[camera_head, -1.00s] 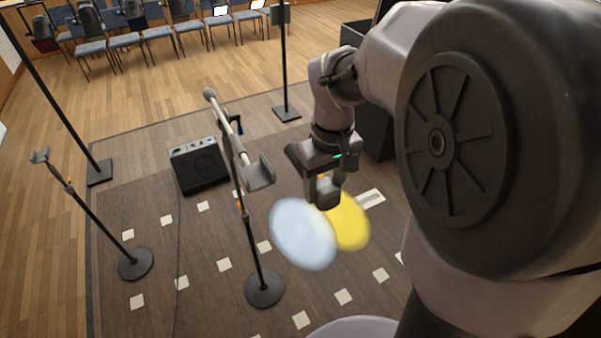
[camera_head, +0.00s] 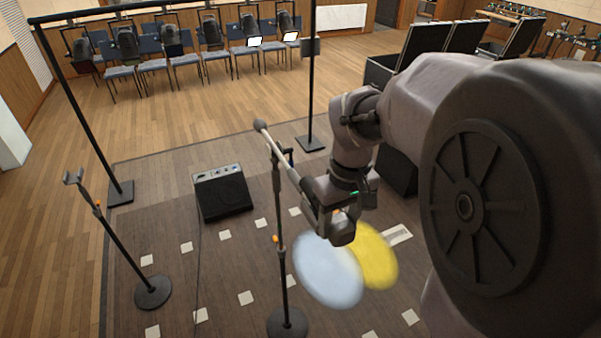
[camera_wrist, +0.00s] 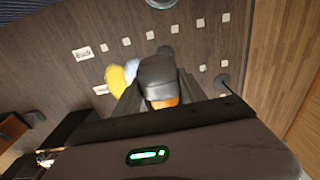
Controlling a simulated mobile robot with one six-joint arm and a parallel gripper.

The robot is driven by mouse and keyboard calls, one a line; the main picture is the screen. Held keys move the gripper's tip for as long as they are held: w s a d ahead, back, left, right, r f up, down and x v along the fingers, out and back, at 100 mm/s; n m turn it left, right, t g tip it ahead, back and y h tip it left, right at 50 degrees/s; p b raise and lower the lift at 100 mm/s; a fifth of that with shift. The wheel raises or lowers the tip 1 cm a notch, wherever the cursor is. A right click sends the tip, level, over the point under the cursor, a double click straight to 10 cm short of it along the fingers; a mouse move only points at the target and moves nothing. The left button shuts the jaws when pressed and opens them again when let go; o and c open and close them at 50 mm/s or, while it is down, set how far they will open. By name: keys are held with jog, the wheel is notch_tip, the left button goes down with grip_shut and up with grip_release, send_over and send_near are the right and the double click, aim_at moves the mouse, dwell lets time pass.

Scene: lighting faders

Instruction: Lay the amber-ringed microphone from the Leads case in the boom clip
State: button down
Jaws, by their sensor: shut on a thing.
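My gripper (camera_head: 335,222) is shut on the microphone, which shows in the wrist view as a dark grey body (camera_wrist: 158,78) with an amber band between the fingers. In the head view only a speck of amber shows at the jaws. The boom stand (camera_head: 281,230) stands in the middle of the floor with its boom (camera_head: 283,158) slanting down to the right. The boom clip at its lower end overlaps my gripper in the head view and is mostly hidden, so I cannot tell whether they touch.
A second stand (camera_head: 122,242) with a forked top is on the left. A black amplifier (camera_head: 223,193) sits behind the boom stand. Blue and yellow light pools (camera_head: 327,272) lie on the floor below. Chairs (camera_head: 140,66) line the back; open black cases (camera_head: 426,38) stand back right.

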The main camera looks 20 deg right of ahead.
jog(key=shift+s+d+f, duration=0.15)
jog(key=shift+f, duration=0.05)
jog(key=c, duration=0.6)
grip_release()
jog(key=r, duration=0.5)
jog(key=r+p, duration=0.1)
jog(key=r, duration=0.5)
jog(key=s+r+p, duration=0.1)
jog(key=r, duration=0.5)
jog(key=shift+r, duration=0.15)
jog(key=shift+r+p, duration=2.65)
jog(key=shift+r, duration=1.35)
